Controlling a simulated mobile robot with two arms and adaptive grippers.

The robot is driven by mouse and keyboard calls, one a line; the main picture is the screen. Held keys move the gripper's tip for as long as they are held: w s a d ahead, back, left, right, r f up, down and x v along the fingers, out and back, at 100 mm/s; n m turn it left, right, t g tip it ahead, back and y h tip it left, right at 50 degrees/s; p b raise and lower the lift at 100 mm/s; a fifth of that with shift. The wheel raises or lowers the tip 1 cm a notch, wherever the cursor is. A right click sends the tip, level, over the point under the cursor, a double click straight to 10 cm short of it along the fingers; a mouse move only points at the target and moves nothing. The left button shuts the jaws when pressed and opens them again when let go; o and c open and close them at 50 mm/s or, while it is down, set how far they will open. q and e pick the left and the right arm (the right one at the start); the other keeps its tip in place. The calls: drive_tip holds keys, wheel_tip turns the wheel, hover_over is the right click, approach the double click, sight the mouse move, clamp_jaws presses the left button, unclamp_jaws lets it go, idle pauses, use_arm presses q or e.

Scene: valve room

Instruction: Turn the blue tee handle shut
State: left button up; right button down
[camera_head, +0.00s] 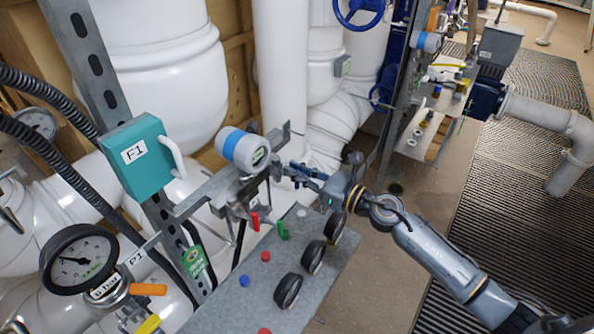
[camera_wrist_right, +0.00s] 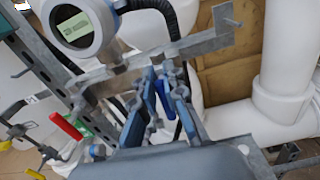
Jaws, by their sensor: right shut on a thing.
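The blue tee handle (camera_wrist_right: 163,97) shows as a bright blue bar between the fingers of my right gripper (camera_wrist_right: 158,100) in the right wrist view. The gripper is shut on it, below the grey metal bracket. In the head view my right gripper (camera_head: 292,173) reaches in from the right, just right of the blue-and-white transmitter (camera_head: 243,149). There the fingers and fittings hide most of the handle. The transmitter also shows at the upper left of the wrist view (camera_wrist_right: 75,22). My left gripper is not in view.
A teal box (camera_head: 137,155) and gauge (camera_head: 78,259) are left. White pipes stand behind.

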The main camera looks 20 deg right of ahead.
drive_tip(key=m, duration=0.3)
drive_tip(key=shift+w+d+m+p, duration=0.25)
drive_tip(key=shift+d+m+p, duration=0.05)
drive_tip(key=shift+p, duration=0.05)
drive_tip(key=shift+w+d+f+m+p, duration=0.2)
drive_tip(key=shift+f+m+p, duration=0.2)
drive_tip(key=shift+m, duration=1.85)
drive_tip(key=shift+w+d+f+m+p, duration=0.15)
drive_tip(key=shift+d+f+m+p, duration=0.2)
drive_tip(key=shift+m, duration=1.95)
drive_tip(key=shift+w+d+f+m+p, duration=0.15)
drive_tip(key=shift+f+m+p, duration=0.3)
drive_tip(key=shift+m, duration=1.8)
drive_tip(key=c, duration=1.4)
unclamp_jaws()
drive_tip(key=shift+f, duration=0.1)
